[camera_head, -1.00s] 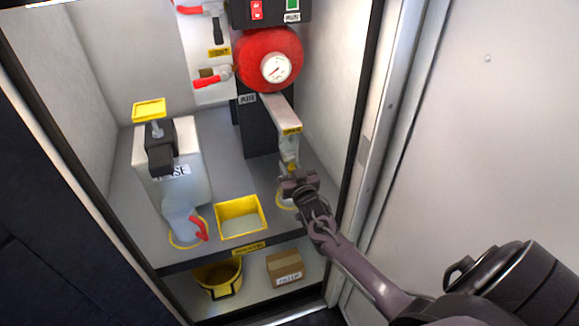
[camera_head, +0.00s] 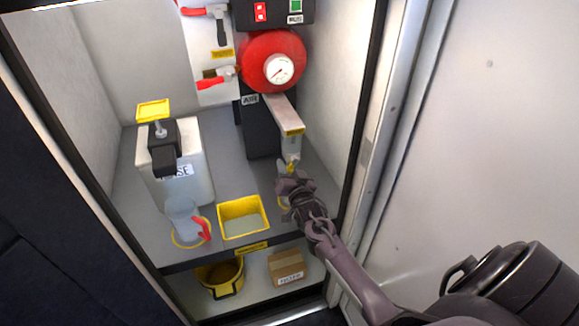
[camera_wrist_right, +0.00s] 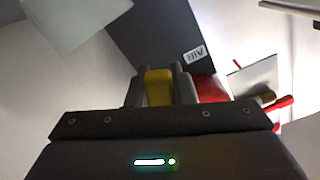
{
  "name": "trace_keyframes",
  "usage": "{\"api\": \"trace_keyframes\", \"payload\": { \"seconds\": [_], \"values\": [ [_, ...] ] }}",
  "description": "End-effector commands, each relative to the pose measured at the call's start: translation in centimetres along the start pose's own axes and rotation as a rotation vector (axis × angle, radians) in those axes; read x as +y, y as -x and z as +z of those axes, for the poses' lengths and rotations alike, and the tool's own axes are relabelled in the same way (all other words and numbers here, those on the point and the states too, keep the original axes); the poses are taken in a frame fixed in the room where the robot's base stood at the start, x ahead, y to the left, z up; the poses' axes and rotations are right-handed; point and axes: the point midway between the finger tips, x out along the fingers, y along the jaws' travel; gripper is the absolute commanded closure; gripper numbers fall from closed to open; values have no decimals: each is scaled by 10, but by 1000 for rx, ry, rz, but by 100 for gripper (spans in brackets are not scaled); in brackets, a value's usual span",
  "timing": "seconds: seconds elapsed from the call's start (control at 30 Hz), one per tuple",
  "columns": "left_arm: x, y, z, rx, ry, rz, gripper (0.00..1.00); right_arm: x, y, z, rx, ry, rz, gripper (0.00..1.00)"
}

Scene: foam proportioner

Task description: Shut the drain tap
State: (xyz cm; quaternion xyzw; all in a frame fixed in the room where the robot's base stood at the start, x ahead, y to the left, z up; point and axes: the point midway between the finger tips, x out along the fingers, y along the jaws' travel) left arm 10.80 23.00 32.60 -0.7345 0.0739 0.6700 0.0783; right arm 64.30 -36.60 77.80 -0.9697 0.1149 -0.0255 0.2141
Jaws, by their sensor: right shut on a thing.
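The drain tap's yellow lever (camera_head: 290,168) is below the pale metal outlet arm (camera_head: 283,112) that sticks out under the red tank. My right gripper (camera_head: 291,180) reaches up to it from the front right. The right wrist view shows the yellow lever (camera_wrist_right: 158,87) between the two dark fingers, and the gripper (camera_wrist_right: 159,92) is shut on it. My gripper hides most of the tap's lower part and what stands below it. My left gripper is not in view.
The red tank (camera_head: 262,58) with its gauge stands behind. A white container (camera_head: 182,185), a clear jug with a red handle (camera_head: 182,222) and a yellow tray (camera_head: 244,231) sit on the grey shelf. The cabinet's right frame (camera_head: 352,150) is close to my right arm.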

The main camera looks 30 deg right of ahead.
Motion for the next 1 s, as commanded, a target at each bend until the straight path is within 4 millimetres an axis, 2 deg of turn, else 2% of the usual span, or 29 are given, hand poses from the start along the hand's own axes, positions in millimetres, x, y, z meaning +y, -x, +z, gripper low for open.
{"api": "trace_keyframes", "payload": {
  "seconds": [0.7,1.0],
  "values": [
    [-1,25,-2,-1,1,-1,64,-29,0,-10,-1,-679,2,100],
    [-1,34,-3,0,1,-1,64,-35,0,-16,-2,-889,2,100]
  ]
}}
